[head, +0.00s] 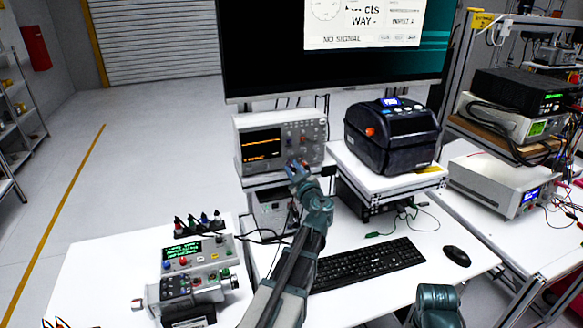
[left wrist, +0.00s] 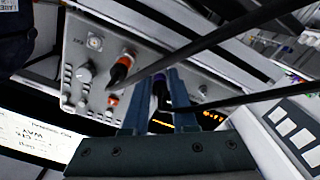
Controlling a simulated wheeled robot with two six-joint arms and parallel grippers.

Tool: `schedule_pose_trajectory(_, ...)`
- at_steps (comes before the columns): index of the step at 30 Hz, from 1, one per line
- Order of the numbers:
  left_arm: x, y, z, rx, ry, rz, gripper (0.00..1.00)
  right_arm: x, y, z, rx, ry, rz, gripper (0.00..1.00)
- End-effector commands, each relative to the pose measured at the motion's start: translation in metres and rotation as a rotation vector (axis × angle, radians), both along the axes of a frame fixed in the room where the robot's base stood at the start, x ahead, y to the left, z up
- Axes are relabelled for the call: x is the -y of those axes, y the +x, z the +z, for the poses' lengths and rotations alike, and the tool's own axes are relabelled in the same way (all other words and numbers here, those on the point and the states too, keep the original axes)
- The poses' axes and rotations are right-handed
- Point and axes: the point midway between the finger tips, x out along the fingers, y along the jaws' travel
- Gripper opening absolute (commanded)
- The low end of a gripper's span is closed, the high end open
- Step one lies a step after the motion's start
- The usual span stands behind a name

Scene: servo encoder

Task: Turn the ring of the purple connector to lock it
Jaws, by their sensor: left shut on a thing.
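The purple connector (left wrist: 160,88) shows in the left wrist view between the fingers of my left gripper (left wrist: 163,82). The fingers are shut on it, at the front panel of the oscilloscope (left wrist: 90,60). In the head view my left gripper (head: 297,170) is at the lower right of the oscilloscope (head: 262,143) and hides the connector. The fingers cover much of its ring, so its turn angle cannot be told. My right gripper is out of view.
An orange-ringed connector (left wrist: 121,68) sits beside my fingers, and dark cables cross close by. A black printer (head: 392,128) stands to the right of the oscilloscope. A keyboard (head: 368,264) and mouse (head: 456,256) lie on the desk. A grey instrument (head: 190,275) stands at the left.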

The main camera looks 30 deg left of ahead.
Motion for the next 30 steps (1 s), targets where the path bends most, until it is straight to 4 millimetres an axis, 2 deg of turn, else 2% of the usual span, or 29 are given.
schedule_pose_trajectory(5, -0.0001, 0.0001, 0.0000, -0.027, 0.023, 0.000, 0.00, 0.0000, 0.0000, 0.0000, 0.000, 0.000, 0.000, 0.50)
schedule_pose_trajectory(24, -0.0001, 0.0001, 0.0000, -0.710, 0.606, 0.000, 0.00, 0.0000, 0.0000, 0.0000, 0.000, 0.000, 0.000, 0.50)
schedule_pose_trajectory(30, -0.0001, 0.0001, 0.0000, -0.818, 0.698, 0.000, 0.00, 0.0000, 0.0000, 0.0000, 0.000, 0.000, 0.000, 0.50)
